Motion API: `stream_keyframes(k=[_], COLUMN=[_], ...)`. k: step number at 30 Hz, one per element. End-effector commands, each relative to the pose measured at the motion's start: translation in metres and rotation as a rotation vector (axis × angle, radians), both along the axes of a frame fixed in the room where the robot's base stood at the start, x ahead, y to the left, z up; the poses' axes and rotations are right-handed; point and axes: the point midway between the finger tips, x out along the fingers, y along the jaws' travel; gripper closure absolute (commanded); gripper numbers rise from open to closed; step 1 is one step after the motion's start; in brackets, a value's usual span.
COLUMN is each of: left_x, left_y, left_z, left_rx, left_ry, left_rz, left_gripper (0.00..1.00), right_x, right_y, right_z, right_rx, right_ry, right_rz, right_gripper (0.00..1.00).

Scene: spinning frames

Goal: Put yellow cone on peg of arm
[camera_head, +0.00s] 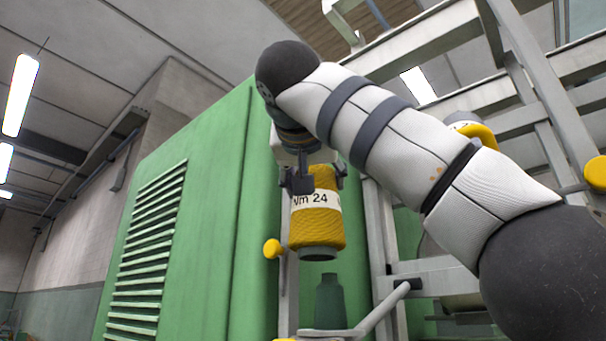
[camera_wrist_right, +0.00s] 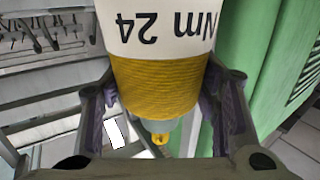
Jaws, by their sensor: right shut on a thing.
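The yellow cone (camera_head: 317,228) has a white band marked "Nm 24" and a grey lower end. It hangs roughly upright in my right gripper (camera_head: 318,180), which is shut on its upper part. In the right wrist view the cone (camera_wrist_right: 157,85) fills the middle, with a finger on each side. A dark green, bottle-shaped peg (camera_head: 328,303) stands below the cone, on or behind the grey arm (camera_head: 385,308). A gap shows between the cone's lower end and the peg's top in the head view; their depth offset is unclear. My left gripper is not in view.
A large green cabinet (camera_head: 215,200) with louvres stands close on the left. Grey frame bars (camera_head: 380,240) rise behind the cone. Yellow knobs (camera_head: 272,249) stick out on the frame, another at the right edge (camera_head: 596,172). Another yellow cone (camera_head: 478,133) shows partly behind my arm.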

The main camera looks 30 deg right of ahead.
Motion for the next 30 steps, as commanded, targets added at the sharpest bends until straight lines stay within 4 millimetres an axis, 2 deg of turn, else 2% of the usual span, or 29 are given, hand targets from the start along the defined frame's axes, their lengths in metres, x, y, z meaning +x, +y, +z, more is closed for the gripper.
stream_keyframes(k=[11, 30], left_x=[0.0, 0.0], left_y=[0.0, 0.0], left_z=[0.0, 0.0], left_rx=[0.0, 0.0], left_ry=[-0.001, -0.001], left_rz=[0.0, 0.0], left_gripper=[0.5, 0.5], right_x=[0.012, 0.011], right_y=[-0.031, -0.029], right_z=[-0.002, -0.059], right_rx=[0.0, -0.002], right_ry=[-0.002, -0.004], right_rz=[-0.001, -0.001], right_gripper=[1.0, 1.0])
